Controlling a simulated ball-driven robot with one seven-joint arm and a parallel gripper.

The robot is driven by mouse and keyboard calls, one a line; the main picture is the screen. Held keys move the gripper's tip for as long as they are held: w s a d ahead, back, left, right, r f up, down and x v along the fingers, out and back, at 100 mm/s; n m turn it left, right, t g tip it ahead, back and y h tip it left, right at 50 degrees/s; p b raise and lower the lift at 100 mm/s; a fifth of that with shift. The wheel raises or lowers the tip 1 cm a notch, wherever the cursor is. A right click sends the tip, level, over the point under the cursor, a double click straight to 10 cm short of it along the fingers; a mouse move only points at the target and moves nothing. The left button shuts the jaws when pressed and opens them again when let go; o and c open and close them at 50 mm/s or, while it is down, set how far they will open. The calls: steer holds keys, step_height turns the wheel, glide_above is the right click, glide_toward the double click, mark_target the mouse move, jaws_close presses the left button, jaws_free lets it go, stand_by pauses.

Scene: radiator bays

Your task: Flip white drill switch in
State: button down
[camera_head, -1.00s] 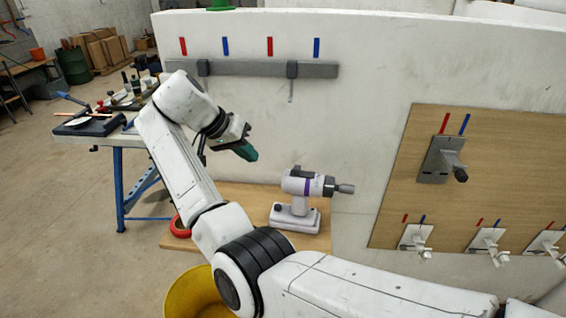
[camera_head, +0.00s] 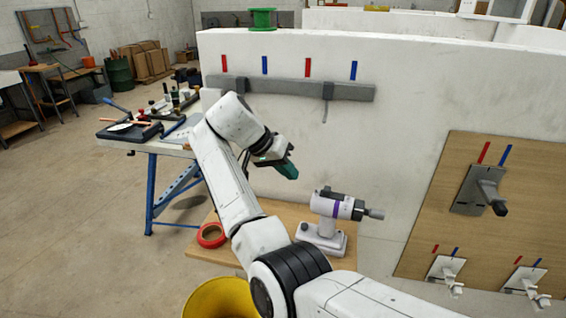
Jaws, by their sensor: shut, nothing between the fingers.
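The white drill (camera_head: 329,220) with a purple band and a grey chuck stands upright on its base on a low wooden board. Its chuck points right, and its switch is too small to make out. My gripper (camera_head: 291,174), dark with green tips, hangs above and to the left of the drill, apart from it. The gripper is shut and holds nothing.
A red tape roll (camera_head: 211,235) lies on the wooden board (camera_head: 262,209), left of the drill. A yellow bucket (camera_head: 222,300) stands in front. A workbench with tools (camera_head: 150,140) is at left. A white wall with a grey rail (camera_head: 300,90) is behind, and a panel with levers (camera_head: 470,220) at right.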

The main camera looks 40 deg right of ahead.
mark_target(322, 192)
steer(key=s+d+f+p, duration=0.1)
steer(key=d, duration=0.1)
steer(key=s+d+f, duration=0.2)
steer(key=shift+f+p, duration=0.2)
steer(key=shift+p, duration=0.2)
steer(key=shift+s+d+f, duration=0.1)
steer(key=shift+s+d, duration=0.2)
steer(key=shift+s, duration=0.35)
